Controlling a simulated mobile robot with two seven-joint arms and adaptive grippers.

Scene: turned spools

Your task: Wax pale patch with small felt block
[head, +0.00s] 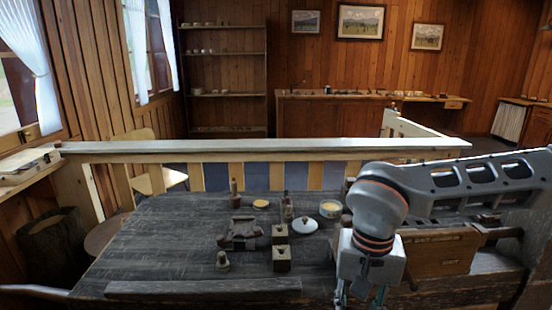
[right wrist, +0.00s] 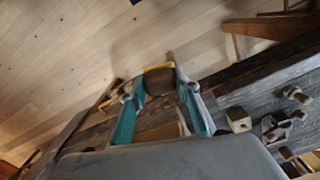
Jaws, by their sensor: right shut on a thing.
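My right gripper (head: 360,296) hangs low at the table's near right side in the head view, its fingertips cut off by the bottom edge. In the right wrist view, the teal fingers of the right gripper (right wrist: 160,88) are shut on a small brown block with a yellowish edge (right wrist: 160,80), which looks like the felt block. An open round tin with cream-coloured contents (head: 330,208) stands on the table beside a pale lid with a knob (head: 304,225). I cannot make out the pale patch for certain. My left gripper is not in view.
The dark plank table (head: 165,245) holds a dark clamp-like tool (head: 240,234), two wooden cubes (head: 282,259), a turned piece (head: 222,262), a yellow disc (head: 261,203) and a long strip (head: 200,287). A wooden box (head: 440,256) sits right of my gripper. The left tabletop is clear.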

